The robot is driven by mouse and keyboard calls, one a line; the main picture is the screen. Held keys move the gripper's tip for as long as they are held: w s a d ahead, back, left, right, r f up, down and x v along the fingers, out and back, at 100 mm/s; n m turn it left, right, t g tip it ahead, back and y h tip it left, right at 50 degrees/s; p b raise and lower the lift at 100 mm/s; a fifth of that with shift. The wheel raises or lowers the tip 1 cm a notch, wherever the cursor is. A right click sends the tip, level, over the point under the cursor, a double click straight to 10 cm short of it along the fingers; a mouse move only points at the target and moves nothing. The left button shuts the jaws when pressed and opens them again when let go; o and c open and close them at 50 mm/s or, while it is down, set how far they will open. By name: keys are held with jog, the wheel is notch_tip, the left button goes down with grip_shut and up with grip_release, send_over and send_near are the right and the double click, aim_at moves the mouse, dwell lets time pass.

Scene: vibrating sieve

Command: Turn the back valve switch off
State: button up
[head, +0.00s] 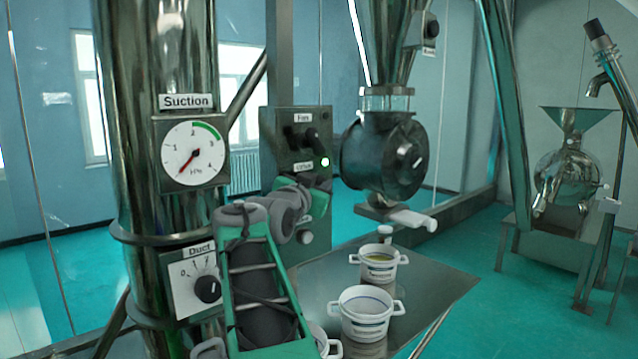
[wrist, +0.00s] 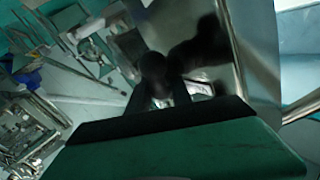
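A metal control panel (head: 270,150) stands behind my arm in the head view. Its upper label reads "Fan" (head: 303,118), with a dark switch handle (head: 318,140) just below. A lower label (head: 303,165) is too small to read surely, and a green light (head: 325,162) glows beside it. The switch under that label is hidden by my arm. I cannot tell which control is the back valve switch. My gripper (head: 318,183) is in front of the panel's lower part. In the wrist view, dark blurred shapes lie before a metal face (wrist: 195,45); finger spacing and contact are unclear.
A steel column with a suction gauge (head: 193,152) and Duct knob (head: 208,289) stands at left. A round dark valve housing (head: 385,160) hangs right of the panel.

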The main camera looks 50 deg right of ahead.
grip_shut()
